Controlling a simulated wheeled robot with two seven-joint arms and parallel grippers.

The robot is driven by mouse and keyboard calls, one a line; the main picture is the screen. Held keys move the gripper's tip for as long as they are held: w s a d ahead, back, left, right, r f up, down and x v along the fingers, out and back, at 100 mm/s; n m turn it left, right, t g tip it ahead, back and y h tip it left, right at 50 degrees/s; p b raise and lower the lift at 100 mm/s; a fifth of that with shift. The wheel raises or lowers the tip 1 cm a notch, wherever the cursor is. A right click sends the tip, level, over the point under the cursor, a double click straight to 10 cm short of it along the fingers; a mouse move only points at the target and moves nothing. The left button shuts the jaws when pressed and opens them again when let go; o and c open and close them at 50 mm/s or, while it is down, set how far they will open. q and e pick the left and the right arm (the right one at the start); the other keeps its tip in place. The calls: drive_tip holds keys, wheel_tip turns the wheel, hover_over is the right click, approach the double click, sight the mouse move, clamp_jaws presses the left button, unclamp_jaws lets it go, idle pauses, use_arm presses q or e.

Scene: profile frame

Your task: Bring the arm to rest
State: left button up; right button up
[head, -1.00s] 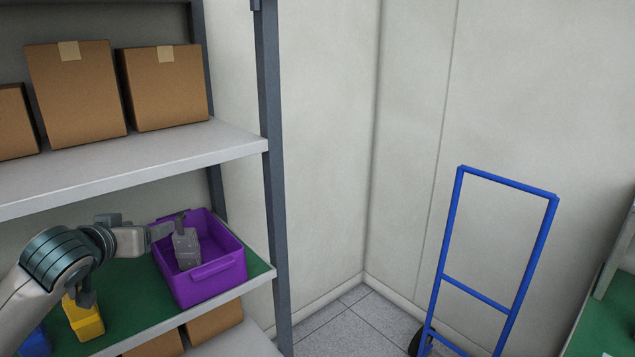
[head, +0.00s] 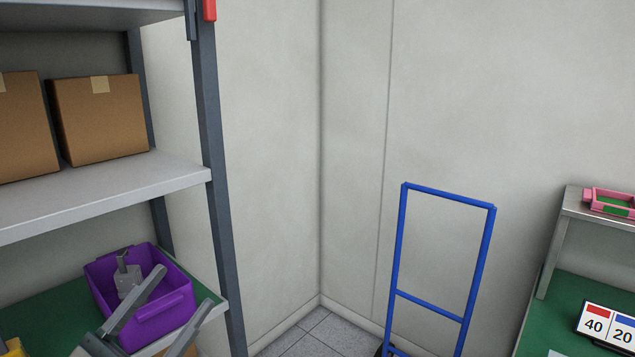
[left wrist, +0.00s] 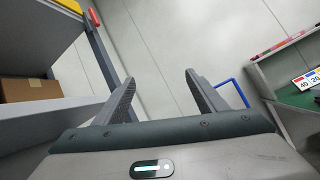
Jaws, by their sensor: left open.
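My left gripper (head: 186,285) is at the lower left of the head view, in front of the purple bin (head: 166,314). Its two grey fingers are spread apart with nothing between them, and they hide part of the bin. The left wrist view shows the same open, empty fingers (left wrist: 160,78) pointing toward the pale wall. A grey blocky object (head: 128,281) sits inside the bin, apart from the fingers. My right gripper is not in view.
The shelf rack's grey post (head: 217,190) stands close to my left gripper. Cardboard boxes (head: 100,120) stand on the shelf above. A blue hand truck (head: 398,245) stands by the wall. A green bench (head: 560,310) with a number sign (head: 607,325) is at right.

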use_arm(q)
drive_tip(key=a+f+n+y, duration=0.65)
drive_tip(key=n+y, duration=0.25)
drive_tip(key=n, duration=0.6)
drive_tip(key=a+f+n+y, duration=0.6)
drive_tip(key=f+n+y, duration=0.3)
drive_tip(key=n, duration=0.7)
drive_tip(key=s+f+n+g+y, duration=0.1)
drive_tip(key=s+f+n+g, duration=0.4)
drive_tip(key=f, duration=0.4)
drive_tip(key=s+d+f+n+g+h, duration=0.3)
drive_tip(key=s+d+f+n+g, duration=0.25)
drive_tip(key=s+f, duration=0.45)
drive_tip(key=s+d+f+n+g+h, duration=0.2)
drive_tip(key=s+d+f+n+g, duration=0.3)
drive_tip(key=s+f, duration=0.55)
drive_tip(key=s+d+f+x, duration=0.1)
drive_tip(key=s+d+x, duration=0.1)
drive_tip(key=x, duration=0.9)
drive_tip(key=s+d+x, duration=0.1)
drive_tip(key=x, duration=1.1)
drive_tip(key=s+f, duration=0.4)
drive_tip(key=f, duration=0.4)
drive_tip(key=s+d+f+m+t+h, duration=0.1)
drive_tip(key=s+f, duration=0.3)
drive_tip(key=f, duration=0.4)
drive_tip(key=shift+f, duration=0.4)
